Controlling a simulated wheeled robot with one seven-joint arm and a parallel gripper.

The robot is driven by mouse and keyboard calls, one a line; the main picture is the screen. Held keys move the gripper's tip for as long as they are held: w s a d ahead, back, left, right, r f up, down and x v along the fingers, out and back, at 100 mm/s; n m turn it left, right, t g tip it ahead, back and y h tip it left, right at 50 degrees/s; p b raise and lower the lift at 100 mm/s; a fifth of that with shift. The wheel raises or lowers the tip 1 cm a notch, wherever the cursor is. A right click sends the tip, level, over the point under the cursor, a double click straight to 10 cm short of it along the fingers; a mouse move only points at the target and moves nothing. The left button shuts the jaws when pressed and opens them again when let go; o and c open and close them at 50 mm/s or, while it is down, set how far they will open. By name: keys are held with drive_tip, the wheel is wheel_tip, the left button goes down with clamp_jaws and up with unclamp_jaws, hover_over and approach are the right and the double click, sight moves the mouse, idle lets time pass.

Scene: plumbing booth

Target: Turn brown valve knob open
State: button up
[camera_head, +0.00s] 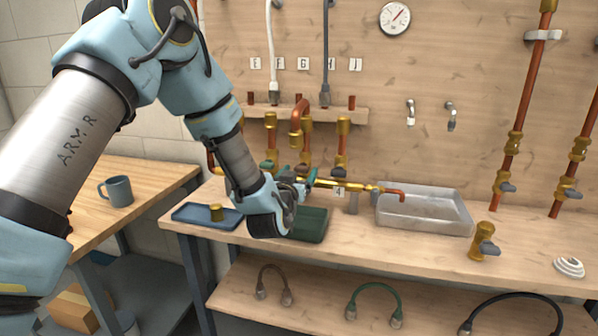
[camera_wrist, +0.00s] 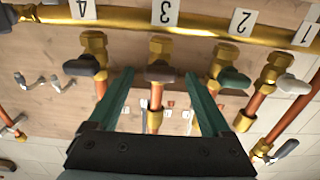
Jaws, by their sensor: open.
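The brown valve knob (camera_wrist: 160,74) sits on a brass valve under the label 3 in the wrist view, with a copper pipe running from it. My gripper (camera_wrist: 160,78) is open, its two teal fingers on either side of the brown knob's valve, with gaps visible. Whether the fingertips reach the knob's depth is hard to tell.
A metal tray (camera_head: 425,222), a blue tray (camera_head: 190,214) and a loose brass valve (camera_head: 483,240) are on the bench.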

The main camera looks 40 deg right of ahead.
clamp_jaws()
idle(0.7)
